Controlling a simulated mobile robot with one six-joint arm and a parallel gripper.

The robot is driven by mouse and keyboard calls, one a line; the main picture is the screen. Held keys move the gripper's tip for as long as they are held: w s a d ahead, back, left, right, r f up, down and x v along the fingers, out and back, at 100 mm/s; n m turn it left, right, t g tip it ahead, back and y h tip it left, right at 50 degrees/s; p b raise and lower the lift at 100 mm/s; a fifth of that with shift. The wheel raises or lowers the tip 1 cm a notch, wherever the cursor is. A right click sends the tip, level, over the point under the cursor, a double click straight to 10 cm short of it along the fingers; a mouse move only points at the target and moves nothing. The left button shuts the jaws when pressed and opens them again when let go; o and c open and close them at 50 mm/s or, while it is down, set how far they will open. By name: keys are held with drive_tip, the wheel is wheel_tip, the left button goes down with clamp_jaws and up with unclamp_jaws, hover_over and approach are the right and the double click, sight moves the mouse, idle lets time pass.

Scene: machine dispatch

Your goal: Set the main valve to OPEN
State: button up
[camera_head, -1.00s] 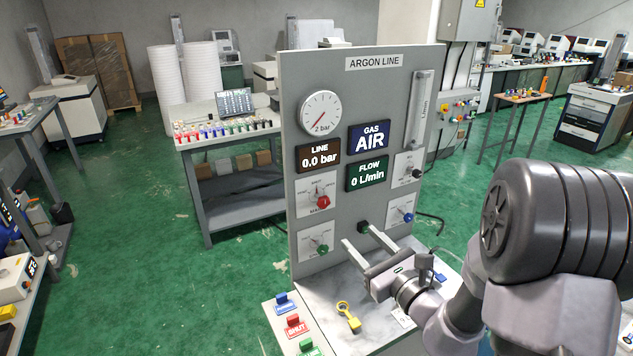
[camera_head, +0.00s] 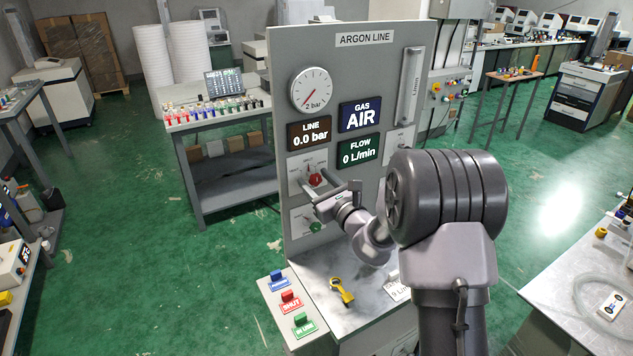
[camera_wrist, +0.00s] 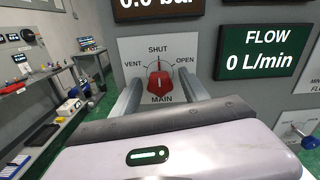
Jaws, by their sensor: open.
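The main valve is a red knob (camera_head: 315,180) on a white plate on the grey ARGON LINE panel (camera_head: 350,60). In the wrist view the red knob (camera_wrist: 159,84) has its tip up toward SHUT; VENT is marked at left and OPEN at right. My gripper (camera_head: 311,176) is at the main valve with its jaws open. In the wrist view its two fingers (camera_wrist: 160,92) stand on either side of the knob, with gaps visible on both sides. The gripper body hides the lower part of the plate.
The line display (camera_head: 310,132) reads 0.0 bar, the flow display (camera_head: 358,151) 0 L/min, the gas display (camera_head: 360,115) AIR. A green knob (camera_head: 315,227) sits below the main valve.

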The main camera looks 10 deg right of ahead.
clamp_jaws()
drive_tip(key=m+p, duration=0.3)
drive_tip(key=shift+r, duration=0.2)
drive_tip(key=m+p, duration=0.2)
drive_tip(key=m, duration=0.1)
drive_tip(key=m+p, duration=0.2)
drive_tip(key=m, duration=0.1)
drive_tip(key=shift+p, duration=0.4)
drive_tip(key=shift+f+m+p, duration=0.15)
drive_tip(key=shift+m+p, duration=0.7)
drive_tip(key=shift+m, duration=0.75)
